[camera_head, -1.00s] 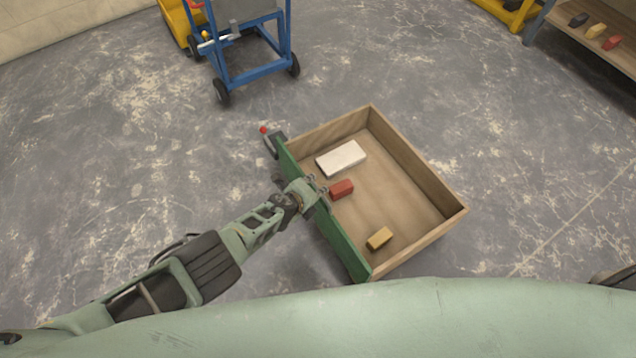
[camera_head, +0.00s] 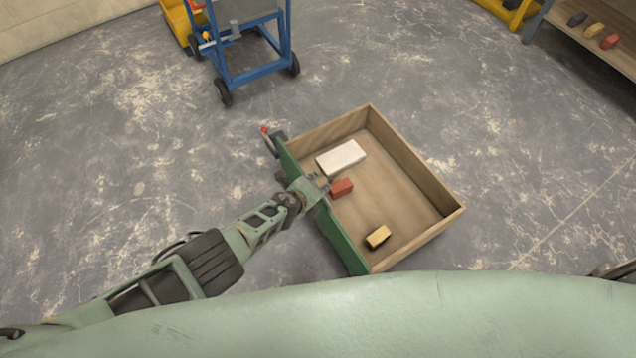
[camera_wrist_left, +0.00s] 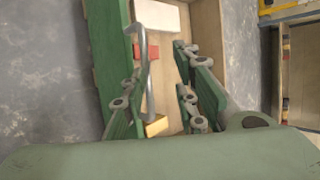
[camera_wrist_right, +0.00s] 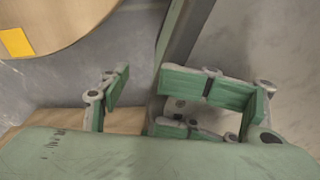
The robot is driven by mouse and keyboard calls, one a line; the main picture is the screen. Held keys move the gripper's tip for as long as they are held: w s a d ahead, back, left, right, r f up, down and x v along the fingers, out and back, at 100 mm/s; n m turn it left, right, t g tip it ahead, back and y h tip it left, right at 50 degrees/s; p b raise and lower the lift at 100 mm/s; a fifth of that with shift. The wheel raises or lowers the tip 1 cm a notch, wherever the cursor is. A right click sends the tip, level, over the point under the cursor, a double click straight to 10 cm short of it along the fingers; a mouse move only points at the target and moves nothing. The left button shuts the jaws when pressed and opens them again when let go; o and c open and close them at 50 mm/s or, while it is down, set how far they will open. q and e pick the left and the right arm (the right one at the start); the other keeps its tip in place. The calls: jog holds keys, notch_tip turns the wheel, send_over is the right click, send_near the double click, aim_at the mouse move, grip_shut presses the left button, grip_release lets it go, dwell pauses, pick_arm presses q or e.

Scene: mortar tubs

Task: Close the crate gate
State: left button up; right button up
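The wooden crate (camera_head: 430,178) lies on the floor, open at the top. Its green gate (camera_head: 345,242) stands upright along the crate's left side, its ends close to the side walls; I cannot tell if it is flush. A latch with a red knob (camera_head: 265,130) sticks out by the far end. My left gripper (camera_head: 322,183) is over the gate's middle. In the left wrist view its fingers (camera_wrist_left: 158,92) are apart, with the grey bar handle (camera_wrist_left: 147,65) between them, nearer the left finger. My right gripper (camera_wrist_right: 165,90) is open in the right wrist view, away from the gate.
Inside the crate lie a white block (camera_head: 341,157), a red block (camera_head: 341,187) and a yellow block (camera_head: 378,236). A blue cart (camera_head: 255,70) stands behind, beyond the latch. A shelf with several small blocks (camera_head: 592,32) is at the far right. The floor between is clear.

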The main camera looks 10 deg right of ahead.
jog(key=shift+w+r+p, duration=0.1)
jog(key=shift+r+p, duration=1.15)
jog(key=shift+r, duration=0.3)
jog(key=shift+a, duration=0.1)
